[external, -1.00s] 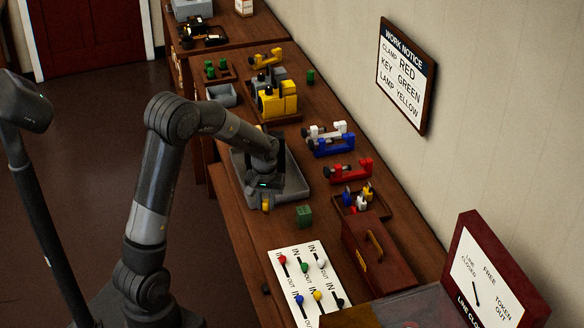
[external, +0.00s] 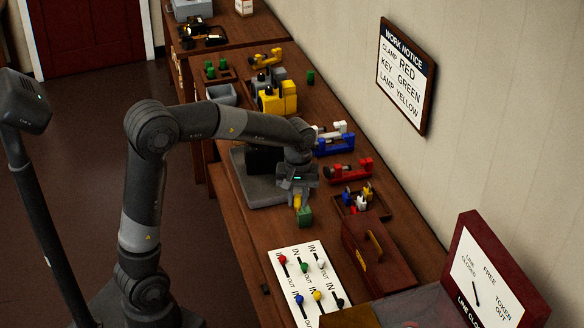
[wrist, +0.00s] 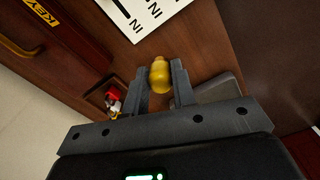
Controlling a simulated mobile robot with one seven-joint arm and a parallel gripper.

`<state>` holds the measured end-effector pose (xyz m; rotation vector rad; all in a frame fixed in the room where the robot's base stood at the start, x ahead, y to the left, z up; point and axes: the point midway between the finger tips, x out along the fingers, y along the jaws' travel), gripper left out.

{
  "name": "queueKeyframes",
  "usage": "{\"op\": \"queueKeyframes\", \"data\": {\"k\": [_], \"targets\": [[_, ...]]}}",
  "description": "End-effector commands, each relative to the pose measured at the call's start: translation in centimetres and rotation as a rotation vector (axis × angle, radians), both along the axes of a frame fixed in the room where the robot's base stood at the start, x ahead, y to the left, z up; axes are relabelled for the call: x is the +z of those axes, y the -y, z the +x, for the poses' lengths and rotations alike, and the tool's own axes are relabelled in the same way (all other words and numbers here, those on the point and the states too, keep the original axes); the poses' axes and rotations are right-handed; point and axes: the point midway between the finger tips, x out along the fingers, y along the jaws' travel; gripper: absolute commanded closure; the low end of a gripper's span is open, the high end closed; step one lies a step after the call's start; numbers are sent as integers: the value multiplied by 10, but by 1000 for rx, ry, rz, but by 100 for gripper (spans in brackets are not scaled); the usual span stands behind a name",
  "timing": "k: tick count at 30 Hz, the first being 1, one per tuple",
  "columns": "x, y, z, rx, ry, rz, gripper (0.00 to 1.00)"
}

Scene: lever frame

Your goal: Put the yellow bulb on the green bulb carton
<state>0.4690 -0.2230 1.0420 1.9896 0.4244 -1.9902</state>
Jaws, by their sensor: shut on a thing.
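The yellow bulb (external: 297,202) is held by my gripper (external: 297,196), which points down. In the wrist view the yellow bulb (wrist: 159,76) sits between the two fingers of my gripper (wrist: 159,82). The green bulb carton (external: 305,218) is a small green block on the bench. In the external view the bulb overlaps the upper left of the carton. I cannot tell whether they touch. The carton does not show in the wrist view.
A grey tray (external: 264,202) lies left of the carton. The white lever panel (external: 291,258) is in front, and a brown box with a yellow handle (external: 376,258) stands to the right. A key tray (external: 345,207) and red clamp (external: 350,172) lie behind on the right.

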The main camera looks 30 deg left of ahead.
Motion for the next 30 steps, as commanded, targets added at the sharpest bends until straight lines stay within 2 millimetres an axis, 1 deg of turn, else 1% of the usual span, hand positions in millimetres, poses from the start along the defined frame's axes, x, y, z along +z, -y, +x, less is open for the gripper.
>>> {"op": "queueKeyframes", "data": {"k": [1, 3, 6, 8, 11, 18, 21, 25, 30], "targets": [[8, 15, 2, 19, 2, -1, 98], [17, 30, 3, 52, 2, -1, 98], [25, 43, 4, 86, 1, 0, 98], [25, 45, 6, 98, 0, 1, 98], [18, 37, 17, 109, -2, 1, 98], [-16, 1, 59, 110, -3, 2, 98], [-28, -11, 75, 107, -3, 1, 98], [-38, -22, 88, 105, 0, 0, 98], [-45, -26, 93, 103, 0, 1, 98]]}}
